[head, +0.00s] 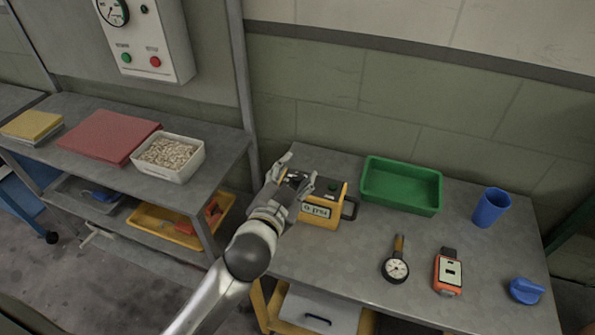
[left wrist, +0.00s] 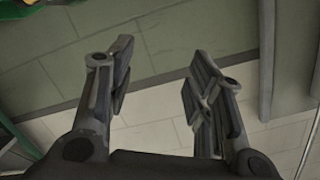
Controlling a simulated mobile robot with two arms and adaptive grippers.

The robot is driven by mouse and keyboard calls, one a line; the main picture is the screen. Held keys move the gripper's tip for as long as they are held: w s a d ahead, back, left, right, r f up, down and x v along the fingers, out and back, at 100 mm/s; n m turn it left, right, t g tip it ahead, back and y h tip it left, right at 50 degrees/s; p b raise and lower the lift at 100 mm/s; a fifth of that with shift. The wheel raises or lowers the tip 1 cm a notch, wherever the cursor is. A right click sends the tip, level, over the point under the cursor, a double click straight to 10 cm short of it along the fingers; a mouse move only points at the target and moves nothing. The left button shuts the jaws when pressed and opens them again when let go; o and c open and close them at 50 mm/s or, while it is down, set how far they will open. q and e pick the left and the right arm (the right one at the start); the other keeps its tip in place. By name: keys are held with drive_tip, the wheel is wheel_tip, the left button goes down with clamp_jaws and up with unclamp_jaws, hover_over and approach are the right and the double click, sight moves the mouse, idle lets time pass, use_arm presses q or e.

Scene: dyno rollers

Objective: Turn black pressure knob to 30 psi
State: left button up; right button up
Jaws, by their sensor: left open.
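A yellow box (head: 325,216) with a small display that seems to read in psi stands at the left of the right-hand grey table. The digits are too small to read surely. Its dark top carries a green button (head: 333,187). My left gripper (head: 296,172) is over the left part of this box, and its fingers cover part of the top. I cannot make out the black pressure knob; the gripper may hide it. In the left wrist view the left gripper (left wrist: 160,62) is open, with only wall between its fingers. My right gripper is not in view.
A green tray (head: 402,205), blue cup (head: 491,208), round gauge (head: 396,270), orange meter (head: 448,273) and blue knob-like piece (head: 526,291) are on the right table (head: 350,265). A white bin of pellets (head: 170,157) is on the left bench. A wall panel (head: 150,40) hangs above.

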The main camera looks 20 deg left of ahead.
use_arm(q)
drive_tip(key=w+d+r+m+t+h, duration=0.1)
drive_tip(key=w+d+r+m+h, duration=0.2)
drive_tip(key=d+r+m+h, duration=1.3)
drive_tip(key=s+d+m+g+h, duration=0.35)
drive_tip(key=d+m+g, duration=0.25)
drive_tip(key=m+g, duration=0.3)
drive_tip(key=m+g+y, duration=0.8)
drive_tip(key=m+y, duration=0.2)
drive_tip(key=y, duration=1)
hover_over(298, 176)
wheel_tip(298, 176, down, 12)
wheel_tip(298, 176, down, 9)
drive_tip(key=p, duration=0.3)
drive_tip(key=shift+f, duration=0.65)
